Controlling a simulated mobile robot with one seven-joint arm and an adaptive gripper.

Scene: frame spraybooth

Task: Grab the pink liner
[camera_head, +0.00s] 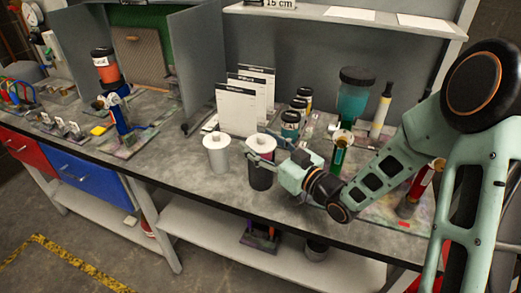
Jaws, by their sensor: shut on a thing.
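The pink liner (264,142) shows as a pink patch with a pale rim at the top of a dark cup (261,178) near the bench's front edge. My gripper (258,151) reaches in from the right, and its fingers are closed at the liner's rim. The fingers hide part of the rim. I cannot tell whether the liner is raised from the dark cup.
White-labelled panels (237,110) stand behind the cups. Small jars (290,124), a teal container (354,97) and a green bottle (339,154) stand close to my arm. The grey bench (185,148) is clear left of the white cup.

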